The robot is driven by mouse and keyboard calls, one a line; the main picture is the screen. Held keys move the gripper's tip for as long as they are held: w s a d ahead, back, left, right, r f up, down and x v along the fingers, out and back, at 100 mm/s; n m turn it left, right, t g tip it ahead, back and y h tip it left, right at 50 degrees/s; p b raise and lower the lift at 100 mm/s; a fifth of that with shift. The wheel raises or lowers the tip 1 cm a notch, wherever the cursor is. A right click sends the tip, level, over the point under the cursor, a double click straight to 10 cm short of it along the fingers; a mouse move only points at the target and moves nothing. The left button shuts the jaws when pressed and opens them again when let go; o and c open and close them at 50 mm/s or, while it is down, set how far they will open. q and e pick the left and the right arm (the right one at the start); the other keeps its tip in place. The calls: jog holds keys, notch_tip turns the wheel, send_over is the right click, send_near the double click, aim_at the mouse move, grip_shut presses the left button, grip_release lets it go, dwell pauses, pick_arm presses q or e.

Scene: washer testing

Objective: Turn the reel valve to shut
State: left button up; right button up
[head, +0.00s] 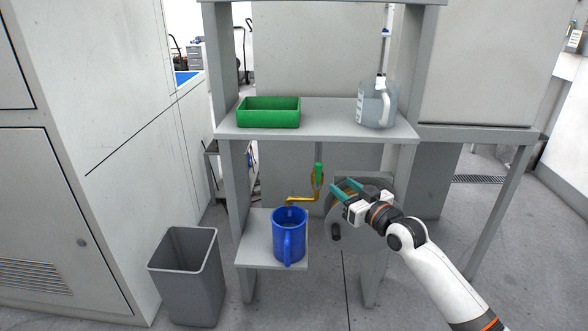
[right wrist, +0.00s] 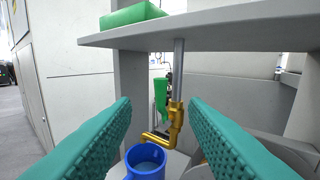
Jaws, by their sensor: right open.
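The reel valve is a brass tap (head: 300,199) with a green lever (head: 319,173), below the upper shelf and above the blue mug. In the right wrist view the brass body (right wrist: 175,120) sits on a grey vertical pipe, with its spout pointing left. The green lever (right wrist: 160,90) stands upright left of the pipe. My right gripper (head: 343,187) is open, its teal fingers just right of the valve in the head view. In the right wrist view, the lever shows in the gap between the fingers (right wrist: 160,108), apart from both. My left gripper is not in view.
A blue mug (head: 288,240) stands on the low shelf (head: 256,250) under the spout. A round grey reel (head: 345,238) is partly behind my right gripper. The upper shelf (head: 325,119) holds a green bin (head: 268,113) and a clear jug (head: 376,104). A grey trash bin (head: 190,280) stands left.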

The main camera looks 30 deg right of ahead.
aim_at(321, 170)
jog(key=w+b, duration=0.1)
jog(key=w, duration=0.9)
jog(key=shift+w+a+f, duration=0.1)
jog(key=shift+w+a, duration=0.05)
jog(key=shift+w, duration=0.2)
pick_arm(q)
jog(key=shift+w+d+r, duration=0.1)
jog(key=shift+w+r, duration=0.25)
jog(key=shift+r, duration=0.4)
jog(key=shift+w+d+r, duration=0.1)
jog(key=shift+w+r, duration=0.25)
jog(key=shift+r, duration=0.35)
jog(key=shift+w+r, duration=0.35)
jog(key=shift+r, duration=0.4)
pick_arm(e)
jog(key=shift+w, duration=0.6)
grip_shut()
